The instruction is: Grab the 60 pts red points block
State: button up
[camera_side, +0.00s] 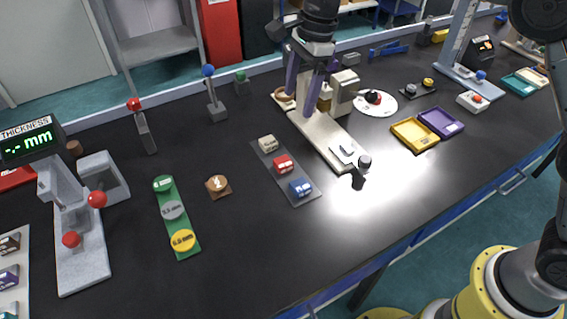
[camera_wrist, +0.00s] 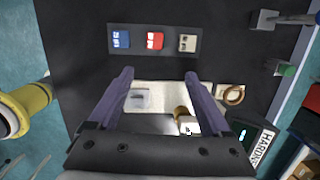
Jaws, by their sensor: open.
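The red points block (camera_side: 283,164) sits in the middle of a dark tray (camera_side: 309,197), between a beige block (camera_side: 268,143) and a blue block (camera_side: 301,187). Its printed number is too small to read. In the wrist view the red block (camera_wrist: 155,40) is at the top, ahead of the fingers. My gripper (camera_side: 306,100) has purple fingers and is above the white hardness tester, behind and right of the tray in the side view. In the wrist view my gripper (camera_wrist: 158,74) is open and empty, with its fingers wide apart.
The hardness tester (camera_side: 330,143) stands just right of the tray, under my gripper. A green strip with round samples (camera_side: 164,205) and a small brown block (camera_side: 218,186) lie to the left. Yellow (camera_side: 414,134) and purple (camera_side: 440,122) trays lie to the right. The front right tabletop is clear.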

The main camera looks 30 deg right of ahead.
send_over(283, 161)
jog(key=d, duration=0.2)
jog(key=shift+g, duration=0.3)
jog(key=f, duration=0.9)
jog(key=shift+s+a+f, duration=0.1)
jog(key=shift+a+f, duration=0.15)
jog(key=shift+f, duration=0.15)
jog(key=shift+a+f, duration=0.2)
jog(key=shift+f, duration=0.85)
jog(key=shift+a+f, duration=0.25)
jog(key=shift+f, duration=0.85)
jog(key=shift+a+f, duration=0.2)
jog(key=shift+f, duration=0.85)
jog(key=shift+c, duration=0.3)
grip_shut()
jog(key=shift+r, duration=0.1)
